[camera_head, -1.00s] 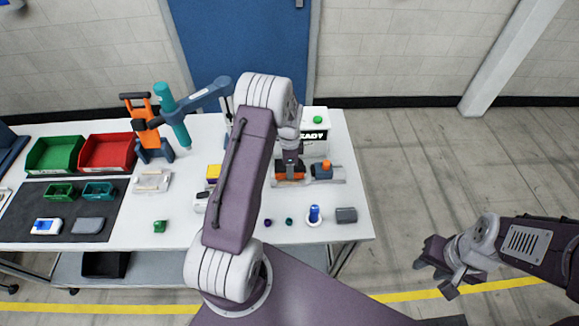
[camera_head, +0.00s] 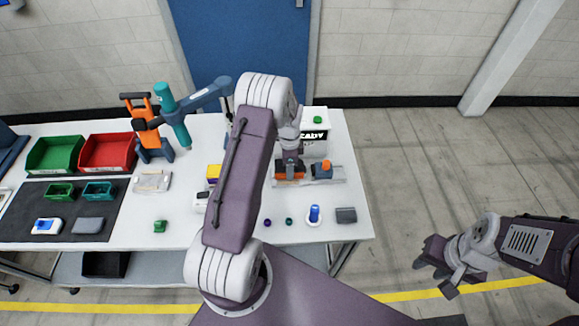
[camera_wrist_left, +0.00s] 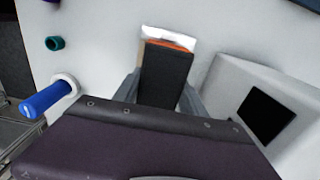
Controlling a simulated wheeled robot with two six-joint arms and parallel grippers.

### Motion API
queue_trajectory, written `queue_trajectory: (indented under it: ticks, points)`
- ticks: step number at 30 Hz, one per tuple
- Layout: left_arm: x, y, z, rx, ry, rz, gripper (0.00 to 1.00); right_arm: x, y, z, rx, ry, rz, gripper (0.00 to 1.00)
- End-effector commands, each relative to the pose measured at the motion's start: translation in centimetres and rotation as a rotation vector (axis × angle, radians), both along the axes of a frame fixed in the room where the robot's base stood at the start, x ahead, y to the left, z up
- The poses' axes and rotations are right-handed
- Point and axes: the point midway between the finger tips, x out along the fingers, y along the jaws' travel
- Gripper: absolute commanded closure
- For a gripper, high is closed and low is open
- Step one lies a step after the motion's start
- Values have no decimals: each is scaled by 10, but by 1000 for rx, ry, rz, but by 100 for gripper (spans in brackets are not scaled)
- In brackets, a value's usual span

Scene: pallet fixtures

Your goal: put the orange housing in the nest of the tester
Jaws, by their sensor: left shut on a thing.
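The orange housing (camera_head: 289,173) is at the left end of a low grey base on the table, in front of the white tester (camera_head: 315,143). My left gripper (camera_head: 290,166) comes down over it and is shut on it. In the left wrist view a dark block with an orange edge (camera_wrist_left: 166,75) sits between the fingers, above a white piece. The nest is mostly hidden under the housing and gripper, so I cannot tell whether the housing is seated. My right gripper (camera_head: 440,274) is open and empty, off the table at the right.
A blue-handled tool (camera_head: 314,214) and a grey block (camera_head: 346,215) are nearer the front edge. Green (camera_head: 55,154) and red (camera_head: 106,152) bins and a teal-and-orange press stand at the left.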

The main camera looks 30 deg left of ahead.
Motion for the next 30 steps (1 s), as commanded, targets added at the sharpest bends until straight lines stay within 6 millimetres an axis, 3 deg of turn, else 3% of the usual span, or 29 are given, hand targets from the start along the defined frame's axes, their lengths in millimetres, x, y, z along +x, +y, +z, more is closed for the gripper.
queue_trajectory:
  ticks: [17, 18, 20, 30]
  points:
    - [0, 0, -12, 0, 0, 0, 96, 0, 0, -8, 0, 0, 0, 64]
    - [0, 0, -10, 1, -1, 0, 40, 0, 0, -7, 0, 0, 0, 64]
    - [0, 0, -10, 0, 0, 0, 26, 0, 0, -7, 0, 0, 0, 64]
    - [0, 0, -8, 1, -1, 0, 26, 0, 0, -8, 0, 0, 0, 64]
